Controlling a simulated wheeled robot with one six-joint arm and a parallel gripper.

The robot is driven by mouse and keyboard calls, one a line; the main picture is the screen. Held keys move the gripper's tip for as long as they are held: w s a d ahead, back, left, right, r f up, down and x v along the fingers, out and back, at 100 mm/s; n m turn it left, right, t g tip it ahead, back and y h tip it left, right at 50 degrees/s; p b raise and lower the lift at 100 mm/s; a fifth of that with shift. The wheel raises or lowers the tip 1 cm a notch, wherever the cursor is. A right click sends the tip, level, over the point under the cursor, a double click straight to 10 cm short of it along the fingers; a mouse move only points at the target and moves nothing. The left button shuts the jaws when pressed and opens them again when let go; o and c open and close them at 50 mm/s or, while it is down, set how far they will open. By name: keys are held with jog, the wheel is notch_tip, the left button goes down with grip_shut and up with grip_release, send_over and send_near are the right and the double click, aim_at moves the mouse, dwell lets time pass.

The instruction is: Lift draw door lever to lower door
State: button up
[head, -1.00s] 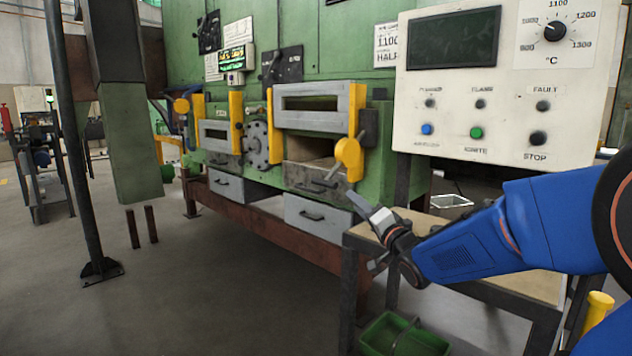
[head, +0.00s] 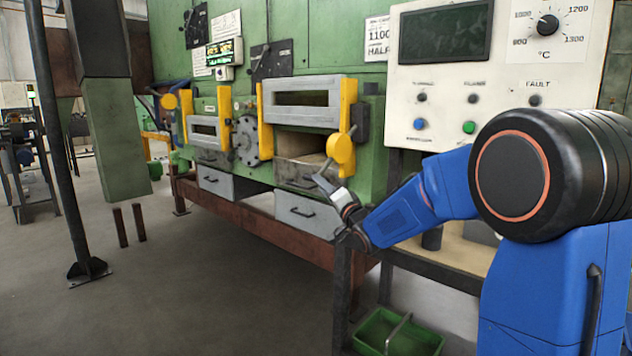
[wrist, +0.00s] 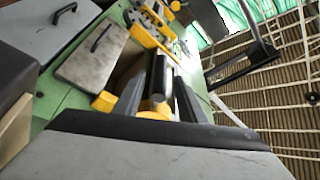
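The draw door (head: 302,100) is a grey panel with a dark slot between two yellow guides on the green furnace. It sits raised, with an opening below it. The draw door lever shows a yellow round end (head: 341,150) at the door's right side. My gripper (head: 328,188) is just below and in front of this yellow end. In the wrist view, my gripper's dark fingers (wrist: 163,92) are apart, with a grey bar ending in a round tip (wrist: 159,82) between them and yellow behind. I cannot tell whether the fingers touch the bar.
The control panel (head: 480,75) stands to the right, close to my arm. A bench (head: 455,252) lies below my arm, with a green bin (head: 395,333) under it. A second door (head: 206,130) is at left. A dark post (head: 58,150) stands farther left. Floor at left centre is clear.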

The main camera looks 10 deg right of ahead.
jog(key=shift+x, duration=2.35)
jog(key=shift+r, duration=0.1)
jog(key=shift+s, duration=0.1)
grip_shut()
